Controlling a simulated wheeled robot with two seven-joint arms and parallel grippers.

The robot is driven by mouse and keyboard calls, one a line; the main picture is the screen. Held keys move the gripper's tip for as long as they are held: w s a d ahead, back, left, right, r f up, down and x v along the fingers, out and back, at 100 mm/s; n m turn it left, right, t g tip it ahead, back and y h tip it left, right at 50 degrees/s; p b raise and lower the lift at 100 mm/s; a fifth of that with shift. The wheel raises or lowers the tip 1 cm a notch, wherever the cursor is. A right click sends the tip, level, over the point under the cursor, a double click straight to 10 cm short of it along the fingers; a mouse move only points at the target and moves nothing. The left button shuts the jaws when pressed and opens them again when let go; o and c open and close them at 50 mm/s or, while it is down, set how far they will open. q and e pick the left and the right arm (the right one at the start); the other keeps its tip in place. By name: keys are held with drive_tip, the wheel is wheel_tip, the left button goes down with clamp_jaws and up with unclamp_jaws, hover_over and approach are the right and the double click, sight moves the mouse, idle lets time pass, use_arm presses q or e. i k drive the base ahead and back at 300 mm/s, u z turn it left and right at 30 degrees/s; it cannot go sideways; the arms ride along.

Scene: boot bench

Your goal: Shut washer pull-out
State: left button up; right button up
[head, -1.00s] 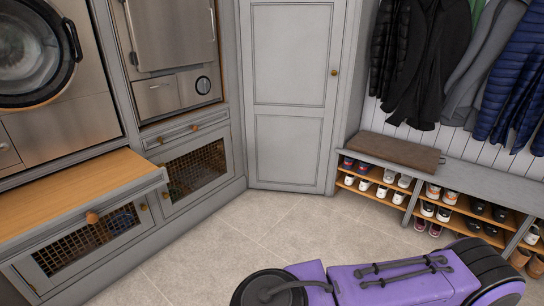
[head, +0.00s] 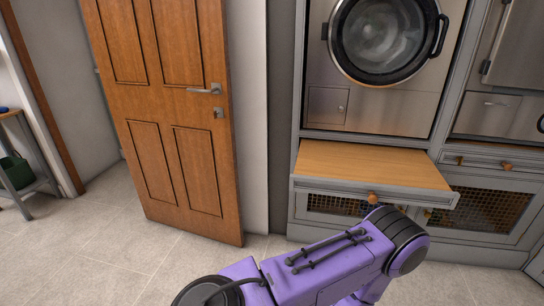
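The washer pull-out (head: 365,164) is a wooden-topped shelf with a grey front, in the head view right of centre. It sticks out from the cabinet below the washer (head: 383,40). Its round wooden knob (head: 373,198) is on the front edge. The washer's round door is shut. A purple and black link of my own arm crosses the lower middle, in front of the cabinet below the pull-out. It overlaps the cabinet front in the picture, and I cannot tell whether it touches. Neither gripper shows.
A brown wooden door (head: 178,110) stands ajar at left, beside a white wall. Mesh-fronted cupboards (head: 482,212) are under the pull-out and to its right. A side table with a green basket (head: 15,172) is at far left. The tiled floor (head: 100,245) is clear.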

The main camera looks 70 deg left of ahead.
sight(373, 173)
drive_tip(key=u, duration=0.7)
drive_tip(key=k, duration=0.3)
drive_tip(key=u, duration=0.65)
